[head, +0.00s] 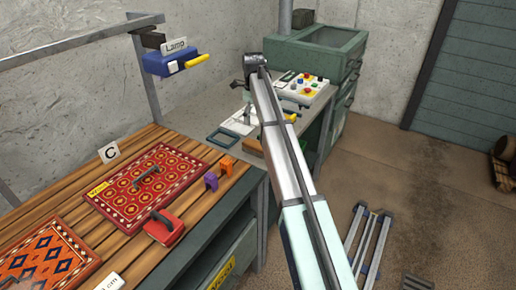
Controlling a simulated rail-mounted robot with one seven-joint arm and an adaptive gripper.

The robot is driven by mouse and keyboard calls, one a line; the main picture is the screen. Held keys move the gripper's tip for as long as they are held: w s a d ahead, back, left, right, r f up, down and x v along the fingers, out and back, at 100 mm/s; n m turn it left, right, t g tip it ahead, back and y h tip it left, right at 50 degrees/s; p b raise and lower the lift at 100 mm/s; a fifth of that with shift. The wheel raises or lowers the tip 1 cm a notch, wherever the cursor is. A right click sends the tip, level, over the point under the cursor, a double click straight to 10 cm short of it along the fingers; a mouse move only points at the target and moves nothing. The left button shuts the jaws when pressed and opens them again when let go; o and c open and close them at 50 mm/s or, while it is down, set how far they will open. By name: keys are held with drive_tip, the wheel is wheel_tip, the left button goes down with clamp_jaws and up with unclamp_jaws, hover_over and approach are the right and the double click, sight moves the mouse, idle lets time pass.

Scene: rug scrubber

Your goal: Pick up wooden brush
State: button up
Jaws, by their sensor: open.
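A brown, wood-coloured piece (252,147) lies low on the grey counter, partly hidden behind my arm. It may be the wooden brush, but it is too small and too covered to tell; no bristles show. My gripper (247,112) hangs from the far end of my arm over the counter, above and behind that piece. It is small in the picture, open, and nothing shows held in it.
A wooden-slat table (140,135) carries a red rug (115,200), a blue-orange rug (40,262), a red handled tool (163,228) and small purple and orange pieces. A button panel (303,88) stands behind my arm. A blue lamp (170,62) overhangs the counter.

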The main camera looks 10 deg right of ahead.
sight(255, 143)
wheel_tip(255, 143, down, 10)
drive_tip(key=shift+r+p, duration=0.25)
drive_tip(key=shift+p, duration=0.9)
drive_tip(key=shift+s+d+f+p, duration=0.1)
drive_tip(key=shift+f+p, duration=0.5)
drive_tip(key=shift+f, duration=0.7)
drive_tip(key=shift+s+d+f+p, duration=0.1)
drive_tip(key=shift+f+p, duration=0.5)
drive_tip(key=shift+f, duration=0.7)
drive_tip(key=c, duration=1.3)
